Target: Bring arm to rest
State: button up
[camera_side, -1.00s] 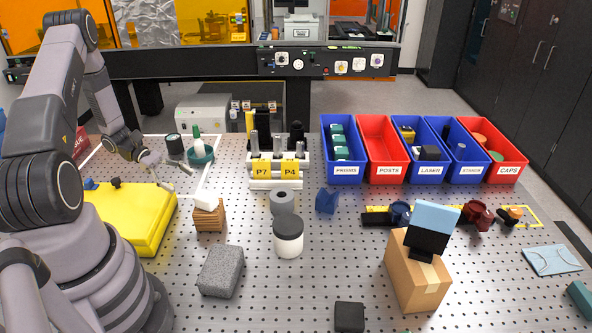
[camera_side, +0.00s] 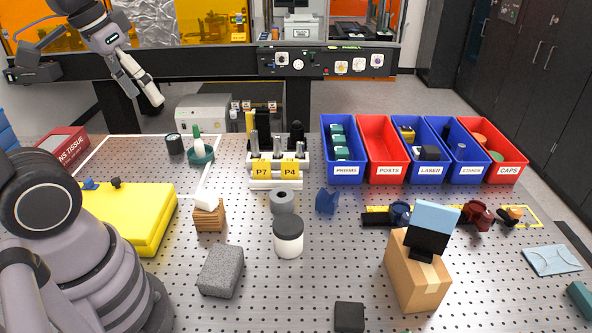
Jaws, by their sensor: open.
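My gripper (camera_side: 143,96) is at the upper left in the side view, raised high in front of the black beam and clear of the table. Its two pale fingers point down and to the right. The jaws are open, with nothing visible between them. The upper part of my arm is cut off by the top edge of the picture, and my base fills the lower left.
Air around the gripper looks free.

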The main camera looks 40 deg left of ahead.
jog(key=shift+s+d+r+m+t, duration=0.15)
jog(key=shift+s+r+m+t, duration=0.2)
jog(key=shift+s, duration=0.2)
jog(key=shift+s+d+r+m+t, duration=0.1)
jog(key=shift+s+r+m+t, duration=0.15)
jog(key=shift+s+m+t, duration=0.25)
dwell(0.6)
